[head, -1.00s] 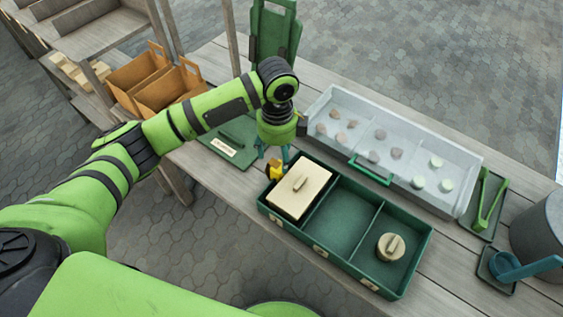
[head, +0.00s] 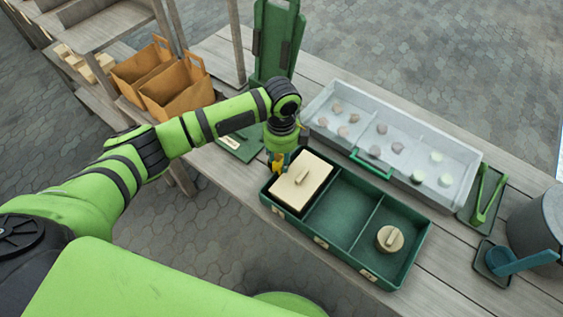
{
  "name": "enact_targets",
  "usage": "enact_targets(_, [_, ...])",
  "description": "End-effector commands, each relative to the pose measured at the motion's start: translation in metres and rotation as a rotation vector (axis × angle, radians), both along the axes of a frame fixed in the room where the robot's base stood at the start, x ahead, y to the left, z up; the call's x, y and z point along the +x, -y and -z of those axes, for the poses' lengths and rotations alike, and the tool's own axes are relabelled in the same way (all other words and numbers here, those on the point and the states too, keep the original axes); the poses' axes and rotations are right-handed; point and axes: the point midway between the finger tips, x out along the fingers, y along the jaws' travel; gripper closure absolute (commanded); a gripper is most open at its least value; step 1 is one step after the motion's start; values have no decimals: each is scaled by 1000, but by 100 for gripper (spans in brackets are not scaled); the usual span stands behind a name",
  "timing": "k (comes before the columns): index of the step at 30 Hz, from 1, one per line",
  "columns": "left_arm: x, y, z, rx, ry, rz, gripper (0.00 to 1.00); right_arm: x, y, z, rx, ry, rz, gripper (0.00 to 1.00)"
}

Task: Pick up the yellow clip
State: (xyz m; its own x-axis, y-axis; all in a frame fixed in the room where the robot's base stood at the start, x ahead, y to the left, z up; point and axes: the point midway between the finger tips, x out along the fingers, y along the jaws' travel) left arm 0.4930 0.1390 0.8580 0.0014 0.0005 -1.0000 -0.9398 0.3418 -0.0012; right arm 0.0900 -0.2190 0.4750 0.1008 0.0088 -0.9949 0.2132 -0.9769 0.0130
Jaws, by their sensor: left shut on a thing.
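The small yellow clip (head: 277,167) is at the left end of the green compartment box, beside the beige rectangular lid. My left gripper (head: 281,160) points down and is shut on the yellow clip. Its teal fingers partly hide the clip, and I cannot tell whether the clip still touches the box. My right gripper is not in view.
The green box (head: 338,209) holds a beige lid (head: 301,184) at left and a round knobbed piece (head: 390,239) at right. Behind it is a pale tray (head: 440,150) with several clay lumps. Green tongs (head: 488,195), a blue scoop (head: 520,262) and a grey bucket (head: 540,230) stand right.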

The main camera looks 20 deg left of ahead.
Motion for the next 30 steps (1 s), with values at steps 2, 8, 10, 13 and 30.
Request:
enact_targets(2, [-1, 0, 0, 1, -2, 0, 88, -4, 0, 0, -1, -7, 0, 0])
enact_targets(8, [0, 0, -2, -1, -1, 0, 88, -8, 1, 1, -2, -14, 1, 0])
enact_targets(10, [0, 0, -6, -1, 1, 0, 88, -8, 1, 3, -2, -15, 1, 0])
enact_targets(13, [1, 0, -16, -2, 2, 1, 88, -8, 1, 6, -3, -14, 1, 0])
enact_targets(30, [-8, 91, -93, -3, 2, 3, 88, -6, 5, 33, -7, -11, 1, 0])
